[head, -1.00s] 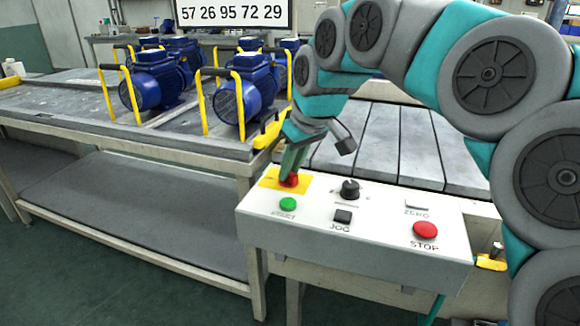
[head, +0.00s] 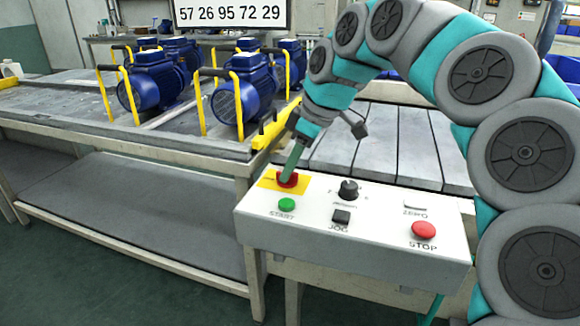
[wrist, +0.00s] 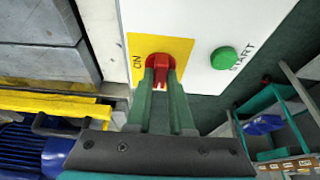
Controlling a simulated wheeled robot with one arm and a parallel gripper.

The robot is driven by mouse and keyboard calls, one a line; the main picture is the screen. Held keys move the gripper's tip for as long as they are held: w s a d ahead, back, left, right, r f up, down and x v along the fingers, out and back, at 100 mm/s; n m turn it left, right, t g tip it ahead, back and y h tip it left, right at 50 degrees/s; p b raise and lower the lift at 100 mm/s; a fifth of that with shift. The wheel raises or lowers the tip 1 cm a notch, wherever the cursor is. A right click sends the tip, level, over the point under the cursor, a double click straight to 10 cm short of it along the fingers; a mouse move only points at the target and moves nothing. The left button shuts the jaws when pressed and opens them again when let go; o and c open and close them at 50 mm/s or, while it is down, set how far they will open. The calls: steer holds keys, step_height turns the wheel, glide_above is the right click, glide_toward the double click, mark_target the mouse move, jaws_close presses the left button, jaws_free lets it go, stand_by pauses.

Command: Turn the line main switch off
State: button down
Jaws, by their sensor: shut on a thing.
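The main switch is a red rotary handle (wrist: 160,67) on a yellow plate (wrist: 180,48) at the left end of the white control box (head: 300,222). In the wrist view the word ON shows beside it. In the head view the red switch (head: 287,179) is partly covered by my fingers. My gripper (wrist: 160,80) comes down from above with its green fingers on either side of the red handle, shut on it. The far side of the handle is hidden.
The box also has a green START button (head: 286,204), a black knob (head: 348,190), a black JOG button (head: 341,217) and a red STOP button (head: 424,230). Blue pumps (head: 153,83) with yellow handles stand on the bench at left. A slatted conveyor (head: 400,145) lies behind the box.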

stand_by(0.3)
steer(key=c, duration=0.8)
jaws_free()
steer(key=shift+d+r, duration=0.25)
steer(key=shift+r, duration=0.35)
steer(key=v, duration=0.6)
steer(key=shift+r, duration=0.3)
steer(key=shift+s, duration=0.1)
